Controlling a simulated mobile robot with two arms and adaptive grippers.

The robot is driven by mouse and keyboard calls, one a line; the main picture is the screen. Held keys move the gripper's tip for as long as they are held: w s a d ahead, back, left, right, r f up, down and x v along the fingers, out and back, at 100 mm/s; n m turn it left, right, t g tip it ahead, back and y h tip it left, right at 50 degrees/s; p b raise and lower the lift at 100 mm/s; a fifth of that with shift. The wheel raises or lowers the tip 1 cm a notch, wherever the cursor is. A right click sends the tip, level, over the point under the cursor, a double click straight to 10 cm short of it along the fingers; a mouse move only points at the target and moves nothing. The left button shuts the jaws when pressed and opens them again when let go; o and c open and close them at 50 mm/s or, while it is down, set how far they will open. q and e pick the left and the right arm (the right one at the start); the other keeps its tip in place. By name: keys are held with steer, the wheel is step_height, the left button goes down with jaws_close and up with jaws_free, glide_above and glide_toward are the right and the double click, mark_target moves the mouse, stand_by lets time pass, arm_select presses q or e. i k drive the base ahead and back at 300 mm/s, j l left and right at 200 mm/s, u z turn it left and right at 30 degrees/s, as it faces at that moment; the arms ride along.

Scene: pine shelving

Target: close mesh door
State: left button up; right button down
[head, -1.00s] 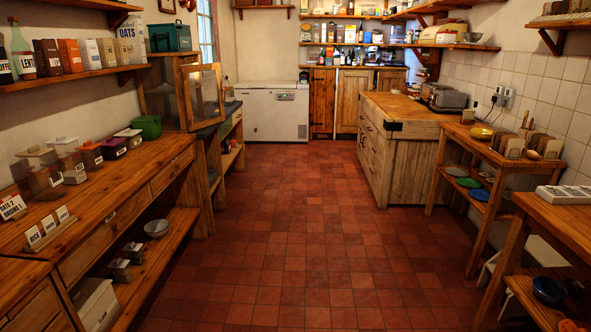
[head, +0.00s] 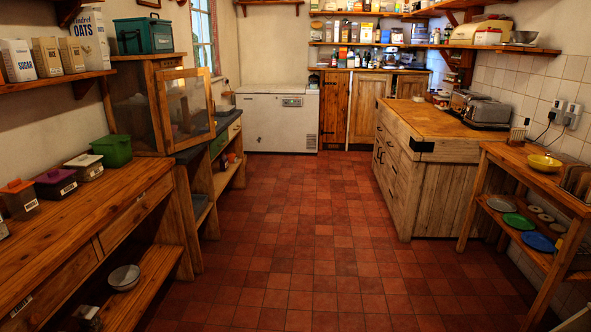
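The mesh door (head: 188,108) is a wooden frame with a mesh panel. It stands open on the front of a small wooden cabinet (head: 133,110) at the left, swung out toward the aisle. The cabinet sits on the left-hand worktop, and its dim inside shows to the left of the door. A green box (head: 143,36) stands on top of the cabinet. Neither of my grippers shows in the head view, and the door is some distance ahead of me.
The red tiled floor (head: 280,230) is clear down the middle. A wooden counter (head: 70,222) runs along the left, holding a green tub (head: 112,150). A wooden island (head: 428,160) and a side table (head: 545,180) stand at the right. A white chest freezer (head: 280,118) is at the back.

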mark_target(161, 76)
steer(key=i, duration=1.6)
steer(key=i+u, duration=0.3)
steer(key=i, duration=0.25)
steer(key=i+l+u, duration=0.15)
steer(key=i+u, duration=0.2)
steer(key=i, duration=0.15)
steer(key=i+l+u, duration=0.3)
steer(key=i, duration=0.2)
